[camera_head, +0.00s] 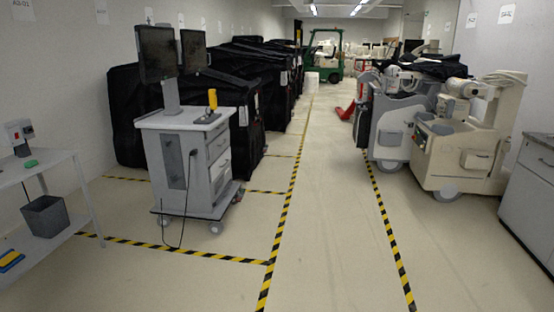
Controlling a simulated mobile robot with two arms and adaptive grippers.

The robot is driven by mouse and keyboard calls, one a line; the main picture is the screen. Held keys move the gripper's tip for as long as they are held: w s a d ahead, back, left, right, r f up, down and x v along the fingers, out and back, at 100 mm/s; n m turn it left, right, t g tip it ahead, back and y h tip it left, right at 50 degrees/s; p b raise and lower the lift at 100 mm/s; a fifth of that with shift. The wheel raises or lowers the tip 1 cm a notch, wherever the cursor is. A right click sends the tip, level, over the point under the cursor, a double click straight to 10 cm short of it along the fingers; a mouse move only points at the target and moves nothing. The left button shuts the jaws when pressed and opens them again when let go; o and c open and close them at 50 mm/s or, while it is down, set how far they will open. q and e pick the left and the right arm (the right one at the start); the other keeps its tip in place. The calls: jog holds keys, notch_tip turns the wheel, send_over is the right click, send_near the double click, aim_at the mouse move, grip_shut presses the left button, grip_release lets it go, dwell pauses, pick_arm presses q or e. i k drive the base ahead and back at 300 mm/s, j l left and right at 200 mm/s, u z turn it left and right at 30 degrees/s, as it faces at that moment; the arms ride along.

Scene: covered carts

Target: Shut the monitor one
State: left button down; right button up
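A grey-white cart (172,181) with dark monitors (157,52) on a post stands upright on castors at the left. Its drawer fronts (219,160) face right and are seen at a steep angle. A lower front looks paler and may stand slightly out; I cannot tell how far. A yellow handheld device (212,100) is on the cart top. A black cable hangs down its near side to the floor. Neither of my grippers is in view.
Black-covered carts (125,115) line the left wall behind it. A white shelf table (50,165) stands at the near left. Beige machines (460,150) and a grey cabinet (530,185) are at the right. The taped middle aisle is clear; a green forklift (325,62) is far back.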

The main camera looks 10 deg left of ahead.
aim_at(156, 47)
jog(key=i+j, duration=0.4)
jog(key=i, duration=0.2)
jog(key=i+j, duration=0.45)
jog(key=i, duration=0.15)
jog(key=i+j, duration=0.4)
jog(key=i, duration=0.2)
